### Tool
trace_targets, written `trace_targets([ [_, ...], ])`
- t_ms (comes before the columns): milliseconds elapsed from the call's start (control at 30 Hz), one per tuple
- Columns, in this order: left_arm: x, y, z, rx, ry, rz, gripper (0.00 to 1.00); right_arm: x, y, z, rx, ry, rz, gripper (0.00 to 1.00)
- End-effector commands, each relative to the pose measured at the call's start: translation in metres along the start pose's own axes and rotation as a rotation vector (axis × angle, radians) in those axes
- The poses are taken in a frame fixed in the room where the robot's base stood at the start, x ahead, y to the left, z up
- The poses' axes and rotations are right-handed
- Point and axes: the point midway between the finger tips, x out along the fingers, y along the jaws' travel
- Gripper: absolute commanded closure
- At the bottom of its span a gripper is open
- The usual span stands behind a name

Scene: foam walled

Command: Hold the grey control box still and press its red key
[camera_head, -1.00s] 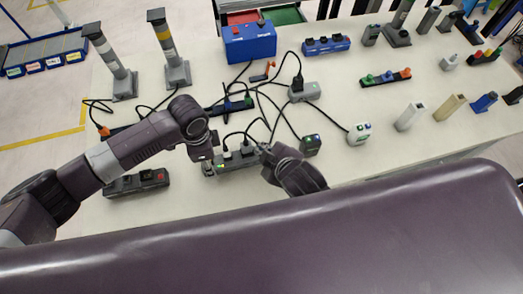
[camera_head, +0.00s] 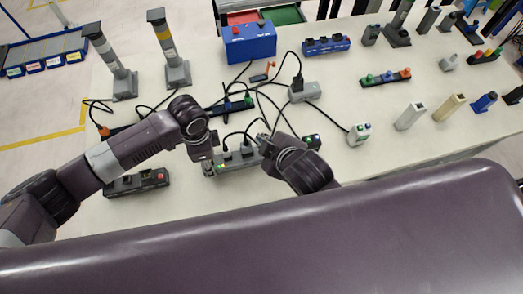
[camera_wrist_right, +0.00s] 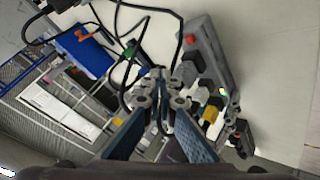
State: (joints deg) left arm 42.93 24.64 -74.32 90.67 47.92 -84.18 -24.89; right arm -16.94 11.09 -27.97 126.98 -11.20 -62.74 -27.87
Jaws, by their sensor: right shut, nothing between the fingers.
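A long grey box with plugs and coloured keys (camera_head: 238,162), which I take as the control box, lies on the table between my grippers.
Another dark grey box with a red key (camera_head: 137,183) lies to the left. Black cables cross the table behind the grippers. A grey plug box (camera_head: 304,92), a blue box (camera_head: 249,42) and a white button box (camera_head: 360,134) stand around.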

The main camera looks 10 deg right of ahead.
Motion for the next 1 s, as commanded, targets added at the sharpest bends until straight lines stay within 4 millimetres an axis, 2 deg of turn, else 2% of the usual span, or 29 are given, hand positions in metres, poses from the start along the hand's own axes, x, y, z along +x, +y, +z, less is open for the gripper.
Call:
trace_targets([
  [367, 0.000, 0.000, 0.000, 0.000, 0.000, -0.001, 0.95, 0.000, 0.000, 0.000, 0.000, 0.000, 0.000, 1.00],
  [400, 0.000, 0.000, 0.000, 0.000, 0.000, -0.001, 0.61, 0.000, 0.000, 0.000, 0.000, 0.000, 0.000, 1.00],
  [567, 0.000, 0.000, 0.000, 0.000, 0.000, -0.001, 0.44, 0.000, 0.000, 0.000, 0.000, 0.000, 0.000, 1.00],
  [867, -0.002, 0.000, 0.000, 0.000, 0.000, -0.001, 0.44, 0.000, 0.000, 0.000, 0.000, 0.000, 0.000, 1.00],
  [1000, -0.015, -0.002, 0.000, 0.000, 0.002, -0.003, 0.44, 0.000, 0.000, 0.000, 0.000, 0.000, 0.000, 1.00],
])
